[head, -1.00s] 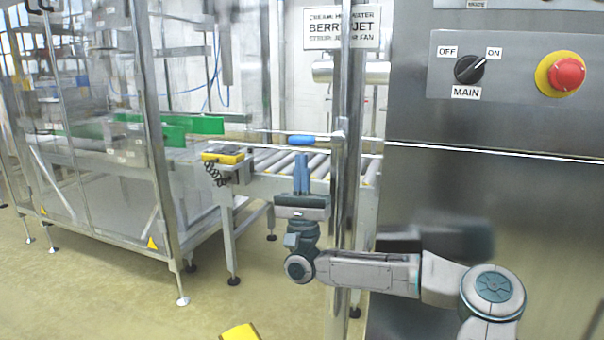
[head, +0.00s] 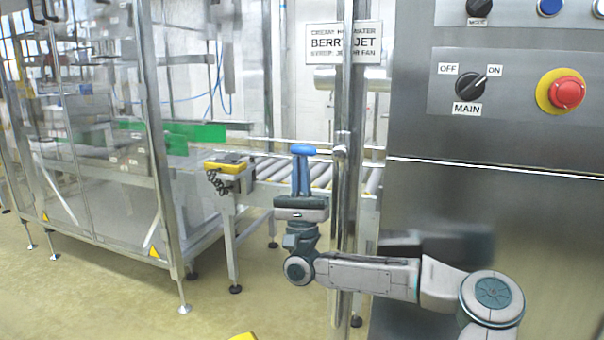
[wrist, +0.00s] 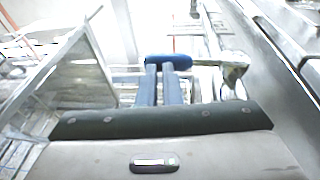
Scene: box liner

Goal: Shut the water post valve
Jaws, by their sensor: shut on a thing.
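The valve's blue handle (head: 302,149) lies level, sticking out to the left of the upright steel pipe of the water post (head: 341,190) in the head view. My gripper (head: 302,158) reaches up from below, its blue fingers shut on the handle. In the wrist view the blue handle (wrist: 185,61) lies across the tips of my two fingers (wrist: 160,72). A metal valve body (wrist: 234,66) continues to the right of the handle there. The part of the handle between the fingers is hidden.
A steel cabinet (head: 520,220) with a MAIN switch (head: 470,86) and a red stop button (head: 567,93) stands close on the right. A roller conveyor (head: 272,172) lies behind, and a clear-panelled machine (head: 110,160) stands left. The floor (head: 90,290) at front left is open.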

